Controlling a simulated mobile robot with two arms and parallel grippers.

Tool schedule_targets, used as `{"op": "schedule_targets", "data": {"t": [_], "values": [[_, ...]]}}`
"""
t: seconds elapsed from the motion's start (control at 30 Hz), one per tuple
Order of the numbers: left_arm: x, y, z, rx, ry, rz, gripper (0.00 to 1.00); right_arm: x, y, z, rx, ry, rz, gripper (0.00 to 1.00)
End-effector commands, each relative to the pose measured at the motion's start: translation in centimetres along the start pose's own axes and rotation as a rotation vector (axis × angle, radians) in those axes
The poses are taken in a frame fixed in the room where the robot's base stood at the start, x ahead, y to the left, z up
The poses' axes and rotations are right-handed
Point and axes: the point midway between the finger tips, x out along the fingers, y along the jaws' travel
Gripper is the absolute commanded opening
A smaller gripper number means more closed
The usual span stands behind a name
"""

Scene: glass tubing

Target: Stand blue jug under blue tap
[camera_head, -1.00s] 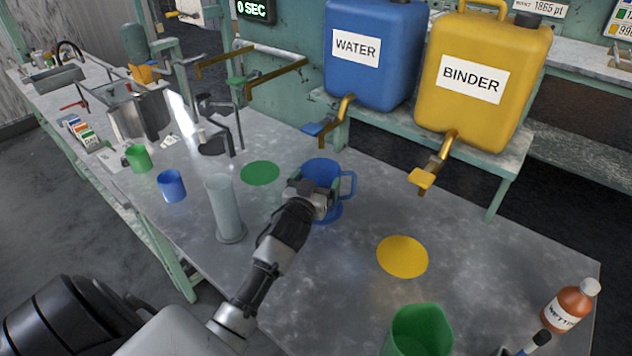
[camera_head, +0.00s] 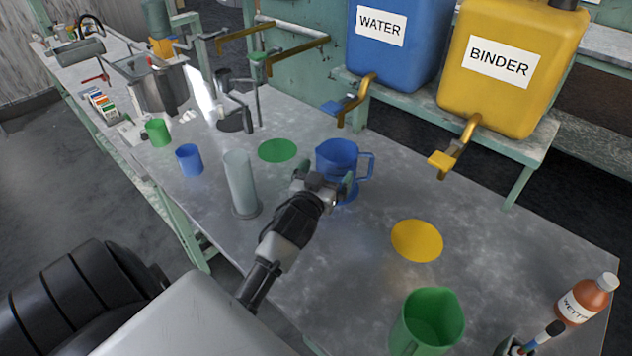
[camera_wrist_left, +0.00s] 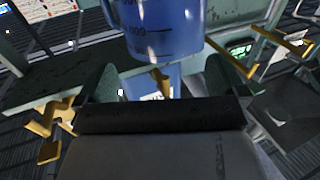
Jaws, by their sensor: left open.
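The blue jug (camera_head: 338,158) stands upright on the table, its handle to the right. A blue disc (camera_head: 349,195) shows at its base, partly hidden by the jug and my gripper. The blue tap (camera_head: 344,107) of the water tank is behind and above the jug; exact alignment cannot be told. My left gripper (camera_head: 323,178) is open and empty on the near side of the jug. In the left wrist view the jug (camera_wrist_left: 163,28) is ahead, beyond the open fingers (camera_wrist_left: 166,88). My right gripper is not in view.
A glass cylinder (camera_head: 240,185) stands left of my left gripper. A small blue cup (camera_head: 189,160) and green cup (camera_head: 158,132) are farther left. A green jug (camera_head: 428,325) and brown bottle (camera_head: 586,300) stand at the near right. The table around the yellow disc (camera_head: 417,240) is clear.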

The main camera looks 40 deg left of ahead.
Motion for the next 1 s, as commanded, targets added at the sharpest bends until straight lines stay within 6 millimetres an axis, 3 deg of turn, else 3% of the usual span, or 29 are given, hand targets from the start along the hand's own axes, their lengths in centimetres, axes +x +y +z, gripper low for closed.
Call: {"op": "schedule_targets", "data": {"t": [0.2, 0.4, 1.0], "values": [[-4.7, -0.1, 0.1, -0.001, -0.002, -0.002, 1.0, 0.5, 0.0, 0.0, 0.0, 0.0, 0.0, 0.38], [-6.9, -0.1, 0.0, -0.001, 0.0, -0.001, 1.0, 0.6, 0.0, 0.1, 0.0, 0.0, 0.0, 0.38], [-7.2, -0.1, 0.0, 0.0, 0.0, -0.001, 1.0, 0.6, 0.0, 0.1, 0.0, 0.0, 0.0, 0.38]]}}
